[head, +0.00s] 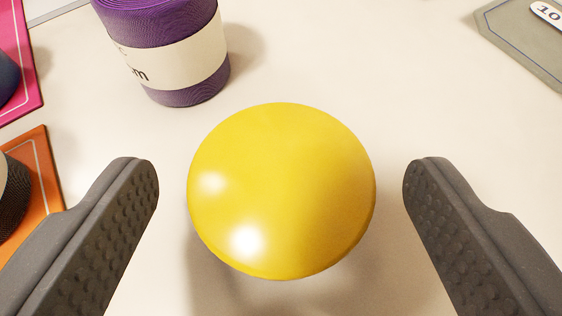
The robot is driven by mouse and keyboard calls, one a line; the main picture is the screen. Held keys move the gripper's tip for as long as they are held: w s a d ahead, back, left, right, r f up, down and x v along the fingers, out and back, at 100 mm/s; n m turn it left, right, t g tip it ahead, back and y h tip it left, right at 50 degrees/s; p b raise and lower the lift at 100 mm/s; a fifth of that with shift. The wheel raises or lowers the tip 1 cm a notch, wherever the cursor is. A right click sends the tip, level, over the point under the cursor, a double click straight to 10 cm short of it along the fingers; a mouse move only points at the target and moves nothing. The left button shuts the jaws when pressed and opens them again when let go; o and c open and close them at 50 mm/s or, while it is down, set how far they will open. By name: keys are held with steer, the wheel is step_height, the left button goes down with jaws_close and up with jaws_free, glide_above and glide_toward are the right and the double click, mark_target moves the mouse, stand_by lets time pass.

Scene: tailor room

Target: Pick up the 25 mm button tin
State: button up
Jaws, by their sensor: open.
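A round, glossy yellow tin (285,185) stands on the pale table in the middle of the head view. I see its lid from above; its side and any label are hidden, so I cannot read a size on it. My gripper (281,190) is open, with one dark, dimpled finger on each side of the tin. Nothing is held.
A purple roll (170,50) with a cream label stands behind the tin, slightly left. An orange mat (48,180) and a pink mat (30,70) lie at the left, each with a dark object. A grey-green mat (520,40) lies at the upper right. The table right of the roll is clear.

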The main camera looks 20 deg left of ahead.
steer(key=shift+c, duration=0.3)
steer(key=c, duration=1.1)
steer(key=shift+o, duration=0.2)
